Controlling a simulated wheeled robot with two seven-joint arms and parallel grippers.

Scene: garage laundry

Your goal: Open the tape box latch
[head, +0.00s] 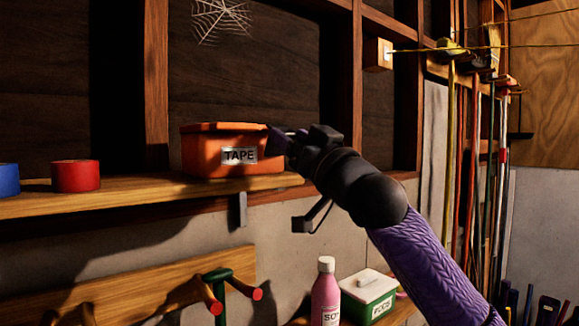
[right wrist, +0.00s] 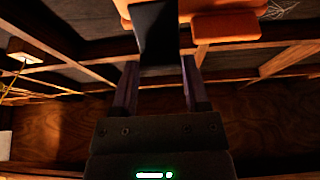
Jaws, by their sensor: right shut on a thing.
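The orange tape box (head: 205,150), with a white TAPE label, stands upright on the wooden shelf with its lid down. My right gripper (head: 283,140) reaches the box's right end. In the right wrist view, the orange box (right wrist: 228,27) shows at the top. There my right gripper (right wrist: 160,65) has its two fingers either side of a dark flat piece (right wrist: 156,35) against the box, and is shut on it. This piece looks like the latch; shadow hides its details. In the head view my gripper hides it. My left gripper is not in view.
A red tape roll (head: 75,176) and a blue roll (head: 8,179) sit left on the shelf (head: 120,192). Below are a pink bottle (head: 326,293), a green and white box (head: 367,297) and a peg rail (head: 130,285). Long-handled tools hang at right.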

